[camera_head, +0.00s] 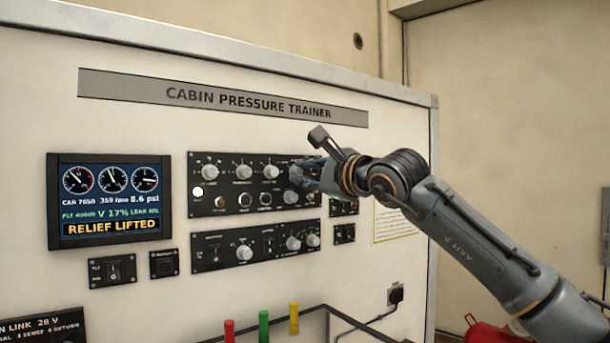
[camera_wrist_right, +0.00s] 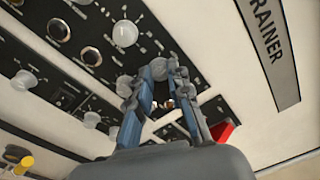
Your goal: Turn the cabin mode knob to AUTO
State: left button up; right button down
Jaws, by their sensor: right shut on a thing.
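My right gripper (camera_head: 308,174) reaches in from the right to the right end of the upper black knob panel (camera_head: 222,163). It is shut on a knob there, which its fingers mostly hide. The knob's label and pointer cannot be read, so its setting is unclear. In the right wrist view the blue-grey fingers (camera_wrist_right: 160,78) are against the panel, with a pale knob (camera_wrist_right: 125,86) right beside the left finger. Several white knobs, such as the one at the panel's left (camera_head: 209,172), stand left of the gripper. My left gripper is not in view.
A display (camera_head: 110,200) shows gauges and "RELIEF LIFTED". A lower knob panel (camera_head: 222,252) sits just below the gripper. Red (camera_head: 229,331), green (camera_head: 263,326) and yellow (camera_head: 294,318) handles stick up at the bottom. The wall on the right is clear.

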jog(key=n, duration=0.4)
jog(key=shift+n, duration=0.3)
jog(key=shift+f+n+p, duration=0.1)
jog(key=shift+n+p, duration=0.5)
jog(key=shift+n, duration=1.4)
jog(key=c, duration=1.3)
grip_release()
jog(key=shift+o, duration=0.2)
jog(key=shift+s+d, duration=0.1)
jog(key=v, duration=1.1)
jog(key=shift+s+d, duration=0.25)
jog(key=shift+d, duration=0.05)
